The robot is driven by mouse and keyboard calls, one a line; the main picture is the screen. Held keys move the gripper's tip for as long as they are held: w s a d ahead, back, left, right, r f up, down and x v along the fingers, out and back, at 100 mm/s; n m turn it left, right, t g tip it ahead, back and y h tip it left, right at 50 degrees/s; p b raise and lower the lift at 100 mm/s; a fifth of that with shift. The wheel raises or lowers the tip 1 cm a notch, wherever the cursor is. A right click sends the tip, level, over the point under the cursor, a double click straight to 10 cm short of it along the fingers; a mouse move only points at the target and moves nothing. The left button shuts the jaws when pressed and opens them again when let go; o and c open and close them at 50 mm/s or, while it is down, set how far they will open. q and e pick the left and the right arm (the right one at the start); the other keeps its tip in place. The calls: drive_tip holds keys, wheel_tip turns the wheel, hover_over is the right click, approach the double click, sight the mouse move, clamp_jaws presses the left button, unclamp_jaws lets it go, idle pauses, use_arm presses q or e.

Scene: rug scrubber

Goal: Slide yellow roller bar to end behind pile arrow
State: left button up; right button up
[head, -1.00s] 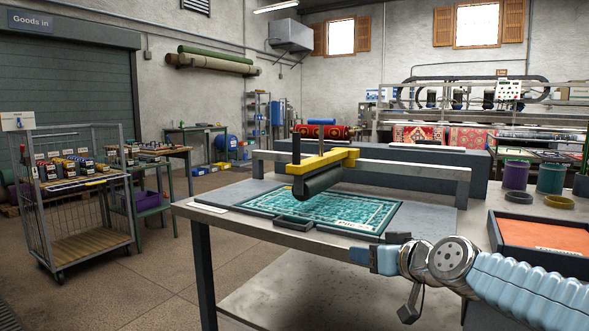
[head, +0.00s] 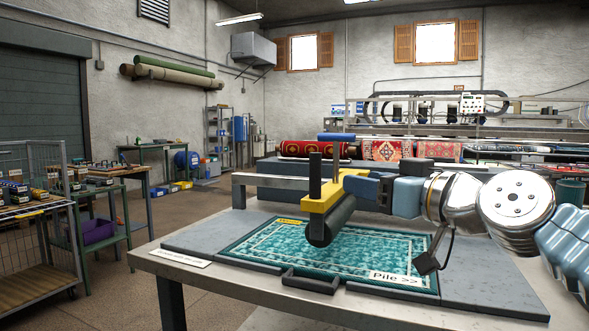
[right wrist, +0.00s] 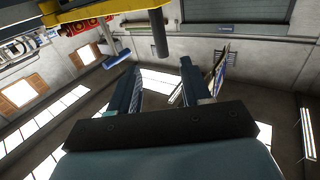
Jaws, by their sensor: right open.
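The yellow roller bar (head: 320,200) sits on the rail over the teal rug (head: 340,255), with a dark roller (head: 330,222) under it and a black upright post (head: 315,172) on its near end. The "Pile >>" label (head: 395,278) lies at the rug's near right corner, its arrows pointing right. My right gripper (head: 352,184) is open and comes in from the right, overlapping the bar in the head view. In the right wrist view the open fingers (right wrist: 160,72) have nothing between their tips; the post (right wrist: 158,32) shows beyond them. Contact cannot be told. My left gripper is out of view.
The rail (head: 258,180) spans the table behind the rug. A dark frame handle (head: 310,282) juts out at the rug's near edge. A white card (head: 180,258) lies at the table's left. A wire cart (head: 35,225) stands far left; open floor lies between it and the table.

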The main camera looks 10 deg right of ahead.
sight(319, 173)
drive_tip(key=p+x, duration=0.3)
drive_tip(key=x, duration=1.1)
clamp_jaws()
